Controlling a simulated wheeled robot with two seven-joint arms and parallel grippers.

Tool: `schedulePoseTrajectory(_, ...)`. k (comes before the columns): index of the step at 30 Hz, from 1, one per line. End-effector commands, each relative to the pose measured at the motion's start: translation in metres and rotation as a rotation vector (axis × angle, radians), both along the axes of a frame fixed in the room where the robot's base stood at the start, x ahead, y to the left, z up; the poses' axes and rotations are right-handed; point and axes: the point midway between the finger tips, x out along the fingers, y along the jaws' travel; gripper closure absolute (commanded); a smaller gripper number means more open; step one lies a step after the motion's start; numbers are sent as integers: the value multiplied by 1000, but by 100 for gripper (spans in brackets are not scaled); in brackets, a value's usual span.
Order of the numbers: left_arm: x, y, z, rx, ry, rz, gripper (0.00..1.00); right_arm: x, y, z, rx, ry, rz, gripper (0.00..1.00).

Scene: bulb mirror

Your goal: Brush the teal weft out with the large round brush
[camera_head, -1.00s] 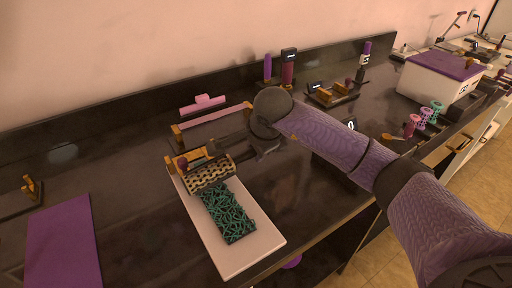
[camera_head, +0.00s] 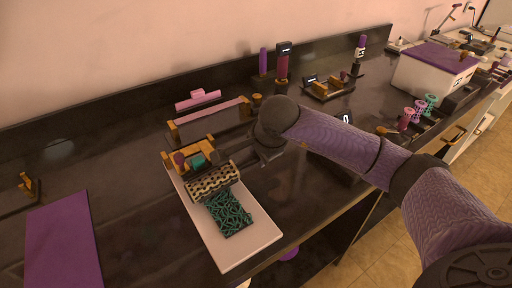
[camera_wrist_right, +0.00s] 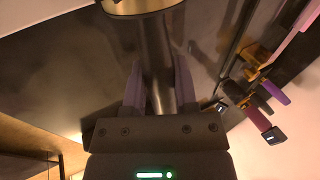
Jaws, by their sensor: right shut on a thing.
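The large round brush (camera_head: 213,182), a tan roller with a dark pattern, lies across the far part of the teal weft (camera_head: 231,214). The weft is a tangle of teal strands on a pale board (camera_head: 243,248); the brush hides part of it. A bit of teal (camera_head: 198,160) shows behind the brush, by the orange holder. My right gripper (camera_head: 268,152) is to the right of the brush. In the right wrist view my right gripper (camera_wrist_right: 160,92) is shut on the brush's grey metal handle (camera_wrist_right: 156,55). My left gripper is not in view.
An orange holder (camera_head: 188,154) stands at the board's far end, with a pink bar (camera_head: 211,111) behind it. A purple mat (camera_head: 62,240) lies to the left. A white box with a purple lid (camera_head: 435,70) stands at the right.

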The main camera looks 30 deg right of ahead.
Motion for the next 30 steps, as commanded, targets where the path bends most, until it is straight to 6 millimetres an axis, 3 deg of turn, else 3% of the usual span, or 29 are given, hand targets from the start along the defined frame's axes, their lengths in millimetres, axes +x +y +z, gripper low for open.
schedulePoseTrajectory(30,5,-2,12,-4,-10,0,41,-70,-3,-2,-3,1,1,100)
